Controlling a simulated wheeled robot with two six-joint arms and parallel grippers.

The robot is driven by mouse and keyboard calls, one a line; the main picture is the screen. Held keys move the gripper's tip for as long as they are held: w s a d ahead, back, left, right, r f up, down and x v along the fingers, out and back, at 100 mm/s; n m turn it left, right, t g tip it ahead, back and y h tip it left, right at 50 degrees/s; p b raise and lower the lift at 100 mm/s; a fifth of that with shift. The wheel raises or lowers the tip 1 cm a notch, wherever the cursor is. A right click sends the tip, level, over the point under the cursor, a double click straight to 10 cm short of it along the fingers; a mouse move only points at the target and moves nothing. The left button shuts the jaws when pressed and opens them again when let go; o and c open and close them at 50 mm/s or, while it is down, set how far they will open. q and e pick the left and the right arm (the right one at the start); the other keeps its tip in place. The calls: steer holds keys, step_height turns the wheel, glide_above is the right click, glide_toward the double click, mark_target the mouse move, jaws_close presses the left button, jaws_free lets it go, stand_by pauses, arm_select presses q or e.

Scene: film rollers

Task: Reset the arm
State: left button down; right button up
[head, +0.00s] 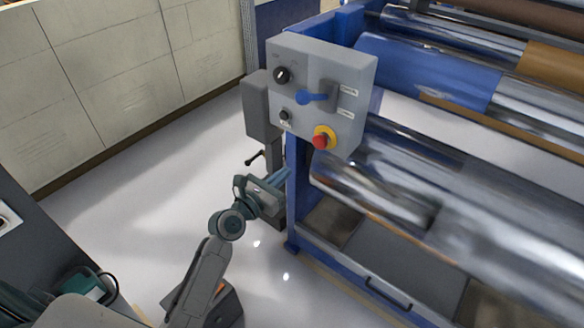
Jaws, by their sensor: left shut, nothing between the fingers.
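My left arm reaches up from the bottom of the head view. My left gripper (280,178) is shut and empty, in front of the machine's blue corner post and below the grey control box (318,92). The gripper is apart from the lever and the button. My right gripper is not in view.
Large shiny rollers (440,200) and a blue frame (340,280) fill the right side. A grey post with a small black handle (256,158) stands behind my gripper. A pale wall (110,75) runs along the left. White floor (130,190) lies clear between.

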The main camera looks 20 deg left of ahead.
arm_select(q)
steer(key=s+a+f+m+g+y+b, duration=0.15)
steer(key=s+f+m, duration=0.3)
steer(key=f, duration=0.95)
steer(key=s+a+f+m+g+y, duration=0.25)
steer(key=s+f+m, duration=0.2)
steer(key=f, duration=0.85)
steer(key=s+a+f+m+g+y+b, duration=0.1)
steer(key=s+a+f+m+g, duration=0.25)
steer(key=f, duration=1.05)
steer(key=s+a+f+m+g+y+b, duration=0.15)
steer(key=s+f+m+g, duration=0.35)
steer(key=s+f+m, duration=0.95)
steer(key=s+f+m+g, duration=0.1)
steer(key=s+f, duration=0.4)
steer(key=s, duration=0.7)
steer(key=s+a+f+m+g, duration=0.1)
steer(key=s+f+m, duration=0.3)
steer(key=s, duration=0.8)
steer(key=shift+s+a+f+g+b, duration=0.15)
steer(key=shift+s+f+g+b, duration=0.15)
steer(key=shift+f+g, duration=0.3)
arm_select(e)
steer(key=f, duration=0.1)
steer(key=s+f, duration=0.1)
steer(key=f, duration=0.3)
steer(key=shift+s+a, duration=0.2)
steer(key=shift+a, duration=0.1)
